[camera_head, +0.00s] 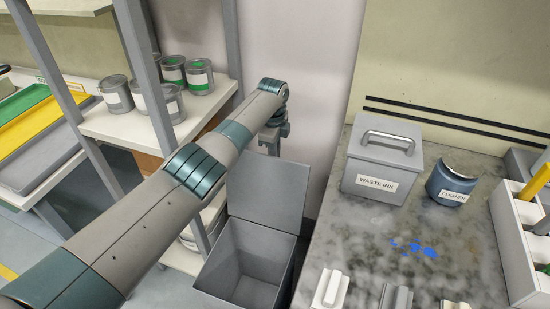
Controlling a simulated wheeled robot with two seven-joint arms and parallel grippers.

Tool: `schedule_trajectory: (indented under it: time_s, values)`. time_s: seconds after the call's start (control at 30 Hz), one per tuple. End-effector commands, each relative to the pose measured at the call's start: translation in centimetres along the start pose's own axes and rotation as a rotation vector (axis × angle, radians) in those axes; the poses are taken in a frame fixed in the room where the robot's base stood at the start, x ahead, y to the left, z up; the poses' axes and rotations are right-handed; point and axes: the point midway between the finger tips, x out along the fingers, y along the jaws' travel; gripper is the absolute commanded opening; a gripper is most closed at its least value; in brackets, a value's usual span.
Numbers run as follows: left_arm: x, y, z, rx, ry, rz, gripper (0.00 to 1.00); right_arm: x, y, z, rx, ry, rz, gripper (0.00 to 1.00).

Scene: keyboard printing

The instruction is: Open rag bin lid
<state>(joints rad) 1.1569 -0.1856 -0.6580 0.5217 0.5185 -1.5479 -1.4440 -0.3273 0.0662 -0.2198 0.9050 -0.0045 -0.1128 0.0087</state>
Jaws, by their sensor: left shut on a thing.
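The rag bin (232,296) is a grey open-topped box on the floor, left of the marble-topped counter. Its flat grey lid (268,195) stands raised at the far side, tilted up off the opening. The inside of the bin shows as bare grey walls and floor. My left arm reaches in from the lower left, over the bin's left side. My left gripper (272,146) points down at the lid's top edge and is shut on it; the fingertips are partly hidden. My right gripper is not in view.
The counter (345,235) holds a grey waste ink box (385,160) with a handle, a blue cleaner container (450,184), blue spots and a white organiser (522,240). Shelves (108,122) with several paint cans stand left. A wall is close behind the lid.

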Motion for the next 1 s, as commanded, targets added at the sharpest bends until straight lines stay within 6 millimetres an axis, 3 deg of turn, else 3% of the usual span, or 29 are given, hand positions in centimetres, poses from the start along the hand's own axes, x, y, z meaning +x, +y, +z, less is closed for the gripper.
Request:
schedule_trajectory:
  time_s: [0.03,0.27,0.3,0.37,1.0]
  values:
    - [0.71,0.49,0.24,-0.005,-0.002,0.014,0.00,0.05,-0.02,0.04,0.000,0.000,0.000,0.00]
    - [0.68,0.48,0.27,-0.005,-0.003,0.014,0.00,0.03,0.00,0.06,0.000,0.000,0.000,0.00]
    - [0.67,0.47,0.27,-0.005,-0.003,0.013,0.20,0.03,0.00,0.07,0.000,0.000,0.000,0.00]
    - [0.59,0.41,0.25,-0.005,-0.003,0.012,0.29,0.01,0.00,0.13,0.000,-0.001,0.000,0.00]
    - [-0.28,0.04,0.06,-0.001,-0.001,0.001,0.29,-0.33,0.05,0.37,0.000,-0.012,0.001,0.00]
